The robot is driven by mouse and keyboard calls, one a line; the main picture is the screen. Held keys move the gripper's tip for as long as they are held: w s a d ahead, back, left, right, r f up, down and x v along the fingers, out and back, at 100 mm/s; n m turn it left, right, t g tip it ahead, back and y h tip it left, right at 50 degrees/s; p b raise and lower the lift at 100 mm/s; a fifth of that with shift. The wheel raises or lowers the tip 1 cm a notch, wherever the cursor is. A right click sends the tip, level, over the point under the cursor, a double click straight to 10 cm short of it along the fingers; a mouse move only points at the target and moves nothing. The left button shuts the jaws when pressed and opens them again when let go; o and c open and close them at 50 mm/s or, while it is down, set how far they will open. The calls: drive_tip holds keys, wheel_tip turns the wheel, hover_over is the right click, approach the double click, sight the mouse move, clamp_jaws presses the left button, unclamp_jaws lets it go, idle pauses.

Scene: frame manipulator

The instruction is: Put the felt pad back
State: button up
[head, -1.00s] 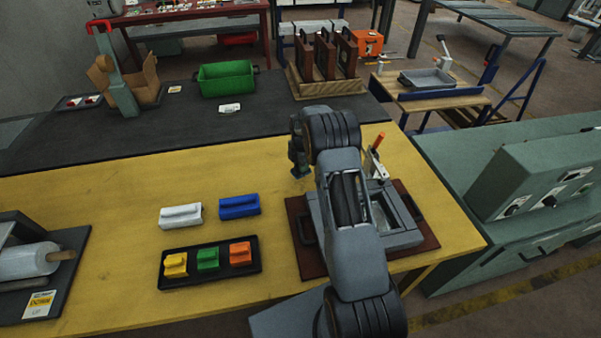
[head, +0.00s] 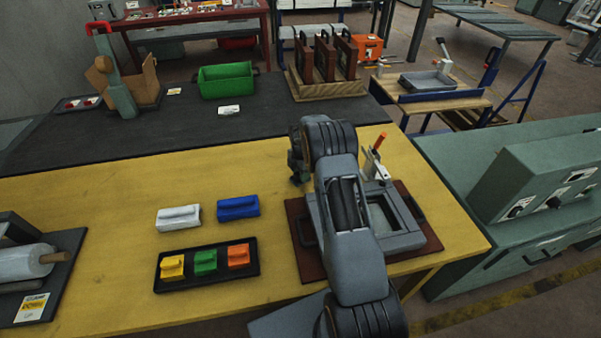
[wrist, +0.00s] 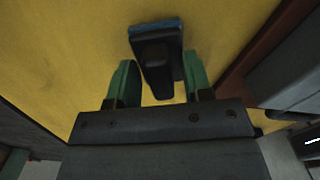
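In the wrist view, a small dark block with a raised grip and a blue edge (wrist: 158,60), apparently the felt pad, is between the green fingers of my gripper (wrist: 160,75). The fingertips are close to its two sides. Whether they touch it is unclear, as is whether the pad rests on the table or hangs above it. In the head view, my gripper (head: 297,166) is a small dark shape at the left of my arm, over the yellow table (head: 110,205). The pad cannot be made out there.
A grey frame fixture (head: 405,240) on a red-brown board (head: 432,245) stands right of my arm. White (head: 179,218) and blue (head: 238,208) blocks lie left, behind a black tray (head: 210,281) with yellow, green and orange blocks. A green bin (head: 228,82) stands farther back.

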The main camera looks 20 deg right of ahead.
drive_tip(key=s+a+r+m+t+p, duration=0.1)
drive_tip(key=s+a+r+m+p, duration=0.15)
drive_tip(key=r, duration=0.95)
drive_tip(key=s+a+r+m+p, duration=0.15)
drive_tip(key=r+p, duration=0.25)
drive_tip(key=r, duration=0.7)
drive_tip(key=s+a+r+m+t, duration=0.1)
drive_tip(key=s+a+r+m, duration=0.2)
drive_tip(key=s+r+m, duration=0.45)
drive_tip(key=s+a+r+m+t, duration=0.2)
drive_tip(key=s+a+r+m, duration=0.2)
drive_tip(key=s, duration=0.6)
drive_tip(key=s+a+f+m, duration=0.1)
drive_tip(key=s+m, duration=0.4)
drive_tip(key=s, duration=0.3)
drive_tip(key=shift+s+a+f+t, duration=0.2)
drive_tip(key=shift+s+a+t, duration=0.05)
drive_tip(key=shift+s+t, duration=0.15)
drive_tip(key=shift+f, duration=0.15)
